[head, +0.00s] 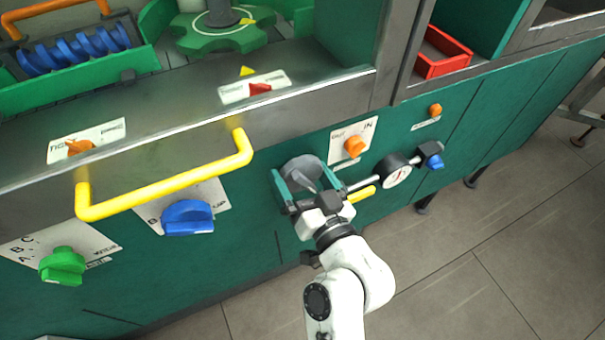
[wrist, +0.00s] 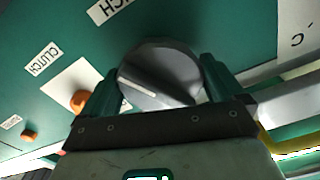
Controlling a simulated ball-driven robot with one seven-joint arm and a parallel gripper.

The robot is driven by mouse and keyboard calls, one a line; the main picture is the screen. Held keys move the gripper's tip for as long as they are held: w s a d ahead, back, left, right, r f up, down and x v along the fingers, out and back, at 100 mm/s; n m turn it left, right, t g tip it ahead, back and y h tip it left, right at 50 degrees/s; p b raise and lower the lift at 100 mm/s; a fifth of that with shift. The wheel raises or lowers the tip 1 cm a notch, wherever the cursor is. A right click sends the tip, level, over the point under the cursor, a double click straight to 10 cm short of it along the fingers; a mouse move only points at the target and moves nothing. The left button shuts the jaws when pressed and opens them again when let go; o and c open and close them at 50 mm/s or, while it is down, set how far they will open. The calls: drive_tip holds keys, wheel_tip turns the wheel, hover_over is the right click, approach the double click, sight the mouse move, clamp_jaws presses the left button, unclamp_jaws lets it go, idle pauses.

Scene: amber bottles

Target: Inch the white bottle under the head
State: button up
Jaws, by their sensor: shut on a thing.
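A dark grey round knob (head: 301,170) sits on the green machine front in the head view. My gripper (head: 308,180) is around it, its two teal fingers shut on the knob's sides. In the wrist view the same knob (wrist: 160,75) with a pale pointer line lies between the fingers (wrist: 160,88). A white cylindrical thing (head: 190,5), perhaps the white bottle, shows only in part at the top edge, by the green star wheel (head: 215,38). A grey post (head: 221,13) stands over the wheel's middle. Whether a head is above the bottle is out of frame.
A yellow handle bar (head: 165,188) juts out left of my gripper. A blue knob (head: 188,217) and a green knob (head: 63,265) are further left. Open floor (head: 480,240) lies right.

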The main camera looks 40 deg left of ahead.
drive_tip(key=shift+s+f+m+p, duration=0.15)
drive_tip(key=shift+m+p, duration=0.65)
drive_tip(key=shift+m, duration=1.4)
drive_tip(key=o, duration=0.7)
drive_tip(key=shift+c, duration=0.2)
drive_tip(key=shift+d, duration=0.15)
drive_tip(key=b+v, duration=0.2)
drive_tip(key=v, duration=0.8)
drive_tip(key=shift+d, duration=0.3)
drive_tip(key=shift+s, duration=0.1)
